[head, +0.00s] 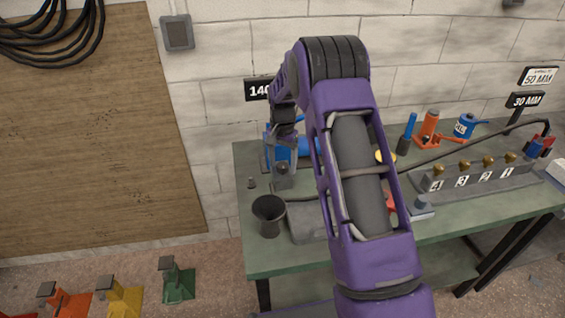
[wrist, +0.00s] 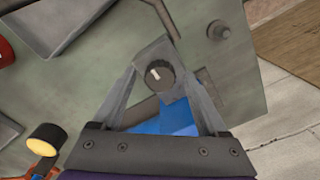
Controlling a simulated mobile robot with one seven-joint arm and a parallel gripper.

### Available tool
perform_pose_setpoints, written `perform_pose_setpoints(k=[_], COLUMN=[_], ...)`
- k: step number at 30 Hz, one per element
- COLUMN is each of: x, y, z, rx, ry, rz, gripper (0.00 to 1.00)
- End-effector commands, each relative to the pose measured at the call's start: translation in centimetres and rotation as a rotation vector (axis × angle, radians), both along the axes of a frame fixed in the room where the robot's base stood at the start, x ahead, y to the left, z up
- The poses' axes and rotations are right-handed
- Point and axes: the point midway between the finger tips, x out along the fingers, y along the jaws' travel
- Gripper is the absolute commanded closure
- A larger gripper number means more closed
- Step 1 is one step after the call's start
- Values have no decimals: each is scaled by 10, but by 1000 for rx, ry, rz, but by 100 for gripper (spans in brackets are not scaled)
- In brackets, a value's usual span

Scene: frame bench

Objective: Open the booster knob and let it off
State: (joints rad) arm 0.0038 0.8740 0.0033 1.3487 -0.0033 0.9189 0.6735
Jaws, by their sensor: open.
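A dark round knob (wrist: 160,76) with a white pointer mark sits on a grey block (wrist: 150,52) in the wrist view. I take it to be the booster knob. In the head view the grey block (head: 283,180) stands at the left end of the green bench, in front of a blue body (head: 280,153). My gripper (wrist: 160,70) is open, with one finger on each side of the knob. I cannot tell whether the fingers touch it. In the head view my gripper (head: 286,138) is above the block, and my arm hides part of the bench.
Coloured jacks stand on the floor.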

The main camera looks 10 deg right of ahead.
Motion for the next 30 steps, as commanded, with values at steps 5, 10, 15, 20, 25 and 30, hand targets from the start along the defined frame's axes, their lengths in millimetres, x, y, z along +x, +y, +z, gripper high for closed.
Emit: perform_pose_setpoints(k=[5,10,15,20,25,30], x=[0,0,0,0,0,0], y=[0,0,0,0,0,0], z=[0,0,0,1,1,0], rx=[0,0,0,0,0,1], ry=[0,0,0,0,0,-1], rz=[0,0,0,0,16,77], gripper=[29,60,90,100,100,100])
